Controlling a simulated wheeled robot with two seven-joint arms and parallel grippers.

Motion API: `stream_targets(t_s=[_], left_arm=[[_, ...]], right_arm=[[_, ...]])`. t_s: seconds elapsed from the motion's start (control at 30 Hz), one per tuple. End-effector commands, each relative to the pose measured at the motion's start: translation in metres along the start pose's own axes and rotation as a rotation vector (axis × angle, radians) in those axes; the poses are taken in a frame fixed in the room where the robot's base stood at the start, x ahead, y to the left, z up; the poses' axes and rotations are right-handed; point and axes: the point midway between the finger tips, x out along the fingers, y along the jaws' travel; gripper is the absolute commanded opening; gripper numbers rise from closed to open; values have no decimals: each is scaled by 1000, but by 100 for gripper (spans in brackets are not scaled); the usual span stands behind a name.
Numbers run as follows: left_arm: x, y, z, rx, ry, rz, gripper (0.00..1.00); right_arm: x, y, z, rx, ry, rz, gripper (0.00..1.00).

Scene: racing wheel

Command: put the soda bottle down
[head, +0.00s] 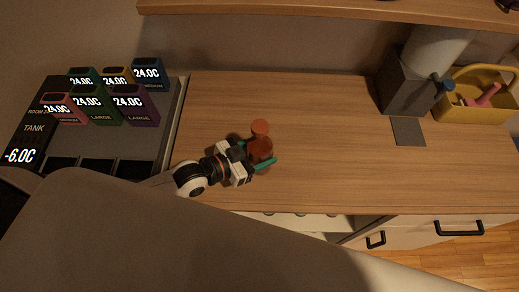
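The soda bottle (260,148) is dark red with an orange top (260,127) and appears roughly upright over the left part of the wooden counter. My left gripper (254,155), white and black with green fingertips, reaches in from the left with its fingers on either side of the bottle. The fingers look closed on its body. The bottle's base is hidden, so I cannot tell whether it touches the counter. My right gripper is not in view.
The wooden counter (320,130) is clear around and right of the bottle. A dispenser with several coloured labelled blocks (95,105) stands at left. A grey box (402,85) and a yellow basket (480,95) stand at right. A shelf (330,12) runs above; drawers lie below.

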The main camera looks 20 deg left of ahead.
Motion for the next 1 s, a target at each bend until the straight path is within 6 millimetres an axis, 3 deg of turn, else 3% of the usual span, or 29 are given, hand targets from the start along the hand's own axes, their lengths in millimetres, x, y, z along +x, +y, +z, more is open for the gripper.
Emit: stream_targets(t_s=[0.07,0.1,0.2,0.57,0.67,1.0], left_arm=[[1,0,-2,1,-3,0,24],[1,0,-2,0,1,0,66],[1,0,-2,0,1,0,81],[-2,0,2,0,1,0,81],[-14,0,-2,0,4,0,81],[-84,0,-3,-1,7,-1,81]], right_arm=[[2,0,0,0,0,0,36],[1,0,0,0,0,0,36],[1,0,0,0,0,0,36],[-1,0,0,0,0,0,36],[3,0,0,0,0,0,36],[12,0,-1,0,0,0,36]])
